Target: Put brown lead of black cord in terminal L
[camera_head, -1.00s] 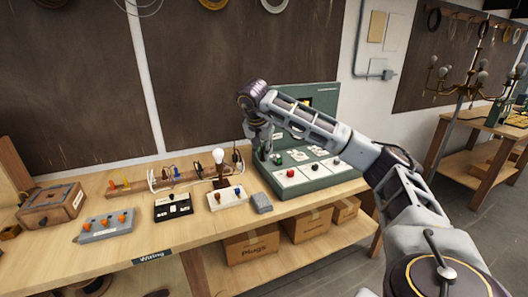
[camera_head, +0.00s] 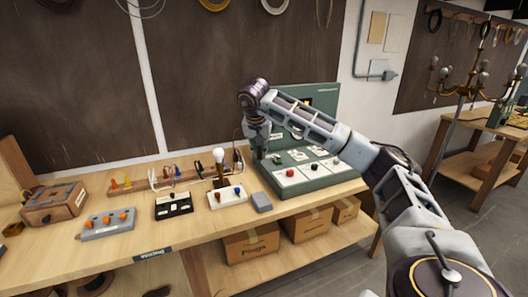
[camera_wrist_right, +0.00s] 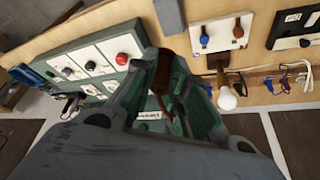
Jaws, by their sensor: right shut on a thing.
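My right gripper (camera_head: 261,154) hangs over the left edge of the green test panel. In the right wrist view, my right gripper (camera_wrist_right: 163,92) is shut on a brown piece (camera_wrist_right: 161,74); which part of the lead this is, I cannot tell. A white terminal block (camera_head: 228,197) with one blue and one brown lever lies left of the panel. It also shows in the right wrist view (camera_wrist_right: 221,46), where the brown lever (camera_wrist_right: 238,30) and blue lever (camera_wrist_right: 204,40) are apart from the gripper. The black cord and any L marking are not clear. My left gripper is out of view.
The green panel (camera_head: 320,177) stands right of the terminal block. A lamp bulb (camera_head: 218,154) stands behind the block. A grey block (camera_head: 262,202), a black terminal block (camera_head: 174,206) and a grey box with orange levers (camera_head: 107,224) lie along the bench.

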